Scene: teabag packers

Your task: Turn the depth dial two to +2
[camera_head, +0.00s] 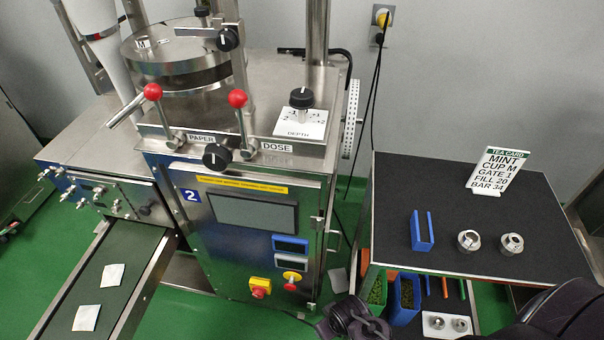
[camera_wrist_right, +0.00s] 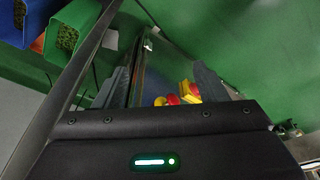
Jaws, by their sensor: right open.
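The depth dial (camera_head: 302,98) is a black knob on a white plate marked DEPTH (camera_head: 300,125), with -1, +1 and +2 legible around it. It sits on top of the steel machine with the blue "2" label (camera_head: 191,196). Its exact pointer setting is too small to tell. My right gripper (camera_wrist_right: 162,82) has its two grey fingers apart and nothing between them in the wrist view. Dark parts of my right arm show at the bottom right of the head view, low and far from the dial. My left gripper is not in view.
Red-knobbed levers (camera_head: 237,98) and a black front knob (camera_head: 216,157) stand left of the dial. A thick steel post (camera_head: 317,35) rises behind it. A dark table (camera_head: 400,180) at right holds a tea card (camera_head: 496,172), a blue holder (camera_head: 422,230) and two metal rings.

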